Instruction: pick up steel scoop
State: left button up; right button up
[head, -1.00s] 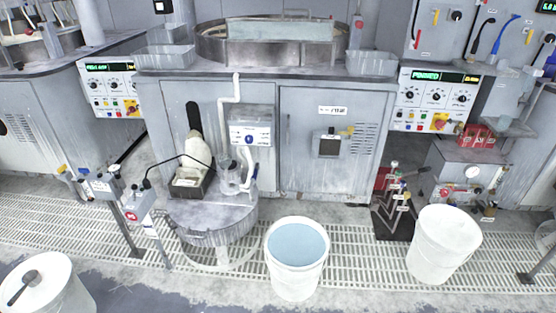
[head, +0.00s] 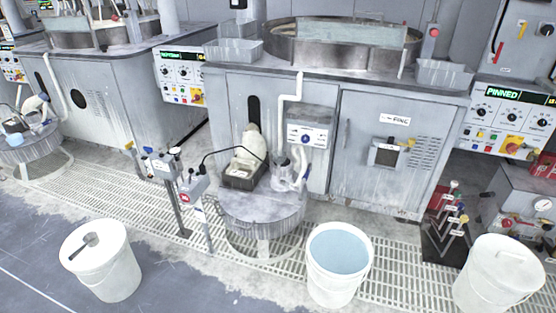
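The steel scoop (head: 84,245) lies on top of the white lidded bucket (head: 105,272) at the lower left of the head view. Its round bowl is toward the upper right and its dark handle points to the lower left. Neither of my grippers shows in the head view, so I cannot tell their state.
An open bucket of bluish liquid (head: 338,253) stands at the lower middle, and another white bucket (head: 498,275) at the lower right. A round metal drum (head: 262,212) and a control post (head: 183,200) stand behind. Bare floor (head: 185,285) lies right of the scoop's bucket.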

aim_at(92, 239)
jog(key=u, duration=1.5)
jog(key=i+j+u, duration=0.3)
jog(key=i, duration=0.15)
jog(key=l, duration=0.1)
